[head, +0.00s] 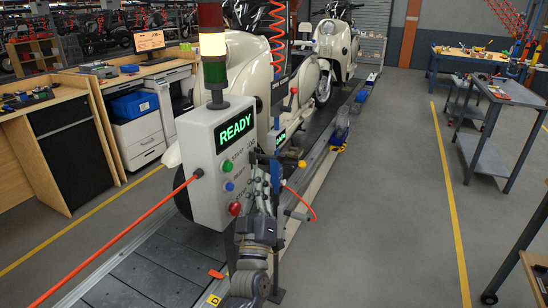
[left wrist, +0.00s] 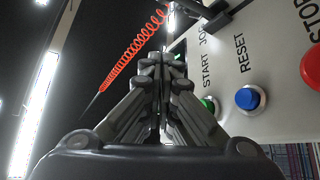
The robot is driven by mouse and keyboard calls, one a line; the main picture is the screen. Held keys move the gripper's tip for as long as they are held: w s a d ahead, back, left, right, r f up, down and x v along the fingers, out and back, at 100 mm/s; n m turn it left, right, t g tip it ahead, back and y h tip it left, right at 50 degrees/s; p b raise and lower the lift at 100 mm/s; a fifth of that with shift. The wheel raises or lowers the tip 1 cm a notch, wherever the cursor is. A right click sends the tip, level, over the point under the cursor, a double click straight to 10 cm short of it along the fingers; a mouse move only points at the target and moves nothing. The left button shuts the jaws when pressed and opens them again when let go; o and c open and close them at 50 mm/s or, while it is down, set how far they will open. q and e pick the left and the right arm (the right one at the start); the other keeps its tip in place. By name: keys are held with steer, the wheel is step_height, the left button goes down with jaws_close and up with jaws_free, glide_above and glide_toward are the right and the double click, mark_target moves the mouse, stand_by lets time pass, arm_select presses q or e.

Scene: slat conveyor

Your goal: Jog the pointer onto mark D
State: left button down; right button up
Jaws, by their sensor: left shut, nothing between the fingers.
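The grey control box (head: 213,140) shows a lit green READY display (head: 236,127). On its face are a green START button (head: 228,166), a blue RESET button (head: 229,186) and a red STOP button (head: 234,208). The left wrist view shows START (left wrist: 208,104), RESET (left wrist: 248,98) and part of STOP (left wrist: 313,68). My left gripper (head: 262,172) is shut and empty in front of the box; its fingers (left wrist: 163,62) point toward the JOG lettering. Any JOG button is hidden. A small orange pointer (head: 216,274) lies by the conveyor edge near the yellow D mark (head: 213,299).
Cream scooters (head: 330,45) stand on the dark slat conveyor (head: 150,272). A signal tower (head: 212,45) with its middle lamp lit rises from the box. A red cable (head: 120,238) runs left from it. Wooden desks (head: 100,80) stand left; open floor (head: 400,200) lies right.

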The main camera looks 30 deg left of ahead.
arm_select(q)
step_height(320, 180, up, 6)
glide_above(272, 157)
steer(key=s, duration=0.4)
steer(key=shift+w+d+f+b, duration=0.1)
steer(key=shift+d+f+b, duration=0.2)
steer(key=shift+f+b, duration=0.3)
steer(key=shift+w+d+f+b, duration=0.15)
steer(key=shift+d+f+b, duration=0.25)
steer(key=shift+f, duration=0.4)
steer(key=shift+w+d+f+b, duration=0.1)
steer(key=shift+d+f+b, duration=0.15)
steer(key=shift+f+b, duration=0.35)
